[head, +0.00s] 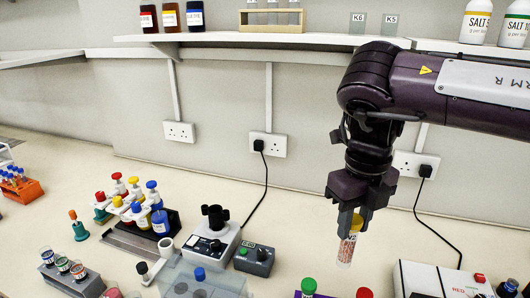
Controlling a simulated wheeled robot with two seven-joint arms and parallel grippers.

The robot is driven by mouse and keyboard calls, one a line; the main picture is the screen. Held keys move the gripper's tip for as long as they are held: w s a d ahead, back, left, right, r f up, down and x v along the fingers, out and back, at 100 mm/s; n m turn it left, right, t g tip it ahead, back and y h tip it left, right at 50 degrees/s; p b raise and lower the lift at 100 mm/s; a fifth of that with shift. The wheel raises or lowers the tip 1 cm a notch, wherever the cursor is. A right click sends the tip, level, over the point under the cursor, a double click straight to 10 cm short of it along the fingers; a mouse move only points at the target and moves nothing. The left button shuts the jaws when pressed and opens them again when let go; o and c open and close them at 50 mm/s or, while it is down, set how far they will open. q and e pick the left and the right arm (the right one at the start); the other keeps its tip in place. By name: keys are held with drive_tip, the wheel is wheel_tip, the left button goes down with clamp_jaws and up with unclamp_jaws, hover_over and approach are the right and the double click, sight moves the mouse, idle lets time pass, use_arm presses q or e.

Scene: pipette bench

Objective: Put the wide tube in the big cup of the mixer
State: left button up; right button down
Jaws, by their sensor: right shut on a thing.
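My right gripper (350,221) hangs from the arm at the right of the head view, above the bench. It is shut on a clear wide tube (347,248) with a yellow cap and a printed label. The tube hangs nearly upright, a little tilted, in the air. The mixer (208,243) is a white box with a dark top part and black cups (215,217), left of the gripper. The cups' insides are too small to make out. My left gripper is not in view.
A grey control box (253,259) stands right of the mixer. A clear box (195,280) is in front. A white device (440,280) is at the front right. A shelf (270,38) runs along the wall.

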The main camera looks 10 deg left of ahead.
drive_tip(key=m, duration=0.3)
drive_tip(key=d+m, duration=0.1)
drive_tip(key=shift+w+f, duration=0.15)
drive_tip(key=shift+w, duration=0.15)
drive_tip(key=w+d+f+n, duration=0.1)
drive_tip(key=d+n, duration=0.3)
drive_tip(key=n, duration=1.3)
drive_tip(key=w+d+f+n, duration=0.2)
drive_tip(key=d+n, duration=0.1)
drive_tip(key=n, duration=1.4)
drive_tip(key=shift+w+d, duration=0.15)
drive_tip(key=shift+d, duration=0.25)
